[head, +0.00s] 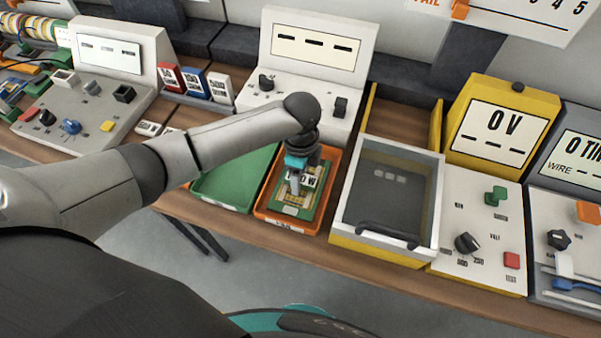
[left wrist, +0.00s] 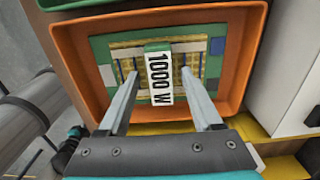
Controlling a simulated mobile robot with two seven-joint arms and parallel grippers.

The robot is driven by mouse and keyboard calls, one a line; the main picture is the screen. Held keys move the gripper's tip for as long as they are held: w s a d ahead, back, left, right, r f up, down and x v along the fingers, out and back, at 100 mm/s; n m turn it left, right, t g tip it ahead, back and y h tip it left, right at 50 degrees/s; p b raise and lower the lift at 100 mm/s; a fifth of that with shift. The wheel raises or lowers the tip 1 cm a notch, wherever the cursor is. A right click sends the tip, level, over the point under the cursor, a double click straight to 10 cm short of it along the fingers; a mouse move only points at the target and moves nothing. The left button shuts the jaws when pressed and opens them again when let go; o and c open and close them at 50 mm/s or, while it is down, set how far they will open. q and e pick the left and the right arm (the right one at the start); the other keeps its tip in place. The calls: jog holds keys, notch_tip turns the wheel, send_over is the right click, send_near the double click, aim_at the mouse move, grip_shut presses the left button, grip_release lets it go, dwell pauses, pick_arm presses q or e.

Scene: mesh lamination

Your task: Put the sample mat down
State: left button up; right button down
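The sample mat, a green board with a yellow mesh patch and a white "1000 W" tag (left wrist: 159,78), lies in the orange tray (head: 262,212). Its green border (left wrist: 101,48) shows inside the tray in the left wrist view, and the mat (head: 292,208) is partly covered by my gripper in the head view. My left gripper (left wrist: 159,73) is over the mat, its two fingers spread apart on either side of the tag, with visible gaps to it. In the head view my left gripper (head: 296,187) points down into the tray. My right gripper is not in view.
A green tray (head: 222,190) is left of the orange one. A lidded box with a dark top and front handle (head: 388,236) is to the right, beside a yellow "0 V" unit (head: 500,122). A white display unit (head: 318,45) stands behind. The table front edge is close.

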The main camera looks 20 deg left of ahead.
pick_arm(q)
jog(key=shift+r, duration=0.1)
notch_tip(320, 180, up, 12)
jog(key=p, duration=0.2)
dwell(0.3)
dwell(0.5)
